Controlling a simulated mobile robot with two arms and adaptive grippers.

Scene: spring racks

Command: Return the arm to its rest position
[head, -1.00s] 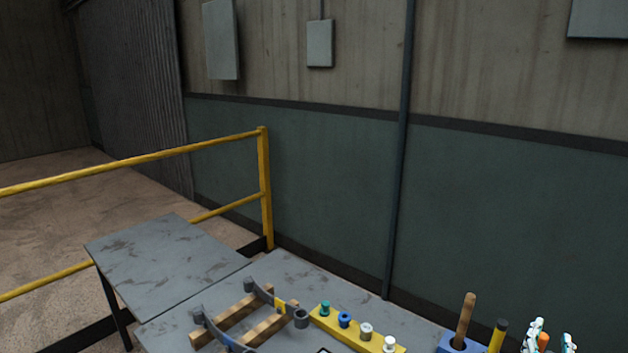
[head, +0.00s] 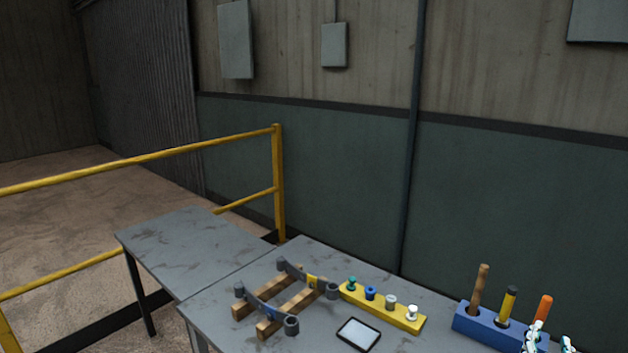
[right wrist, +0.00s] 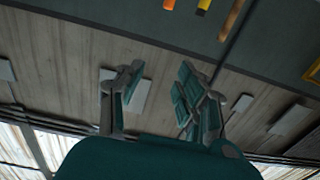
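My right gripper (head: 550,344) shows only as two white and teal fingertips at the bottom right edge of the head view, in front of the blue tool holder (head: 486,328). In the right wrist view the right gripper (right wrist: 160,76) has its two teal-padded fingers apart, with nothing between them. Behind them are the wall and its panels, and tool handles show at the top edge. My left gripper is not in view.
The grey table (head: 212,318) carries a wooden rack with dark curved parts (head: 262,311), a yellow peg block (head: 384,306) and a small framed plate (head: 358,334). A second table (head: 190,246) adjoins at left. A yellow railing (head: 278,185) stands behind.

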